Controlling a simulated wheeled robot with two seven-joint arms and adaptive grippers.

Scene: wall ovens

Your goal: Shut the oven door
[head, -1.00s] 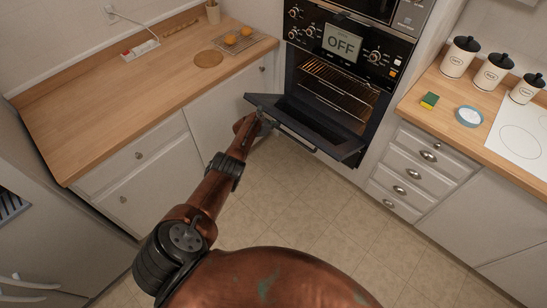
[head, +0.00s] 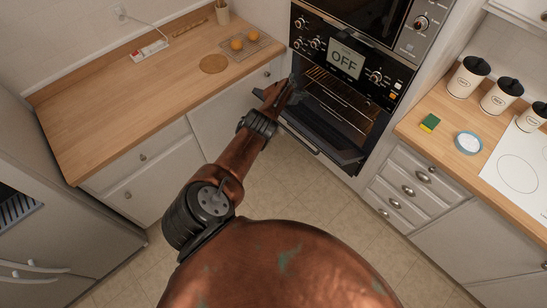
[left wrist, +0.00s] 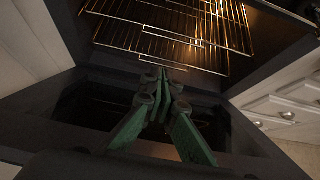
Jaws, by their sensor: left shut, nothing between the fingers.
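The oven (head: 340,85) is built into the tall unit, its display reading OFF and its cavity lit. Its dark door (head: 338,148) hangs open at the bottom, tilted down and outward. In the left wrist view the door's inner face (left wrist: 235,130) lies below and around my gripper. My left gripper (head: 292,84) is shut and empty, over the left part of the door, near the cavity opening. Its green fingers also show in the left wrist view (left wrist: 164,75), pointing toward the racks. I cannot tell whether they touch the door. My arm hides part of the door. My right gripper is out of sight.
Wire racks (head: 335,95) sit inside the oven. A wooden counter (head: 110,115) stands left, and another with canisters (head: 468,77), a sponge (head: 429,122) and a hob (head: 515,160) stands right. Drawers (head: 405,185) flank the door. The tiled floor (head: 300,195) in front is clear.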

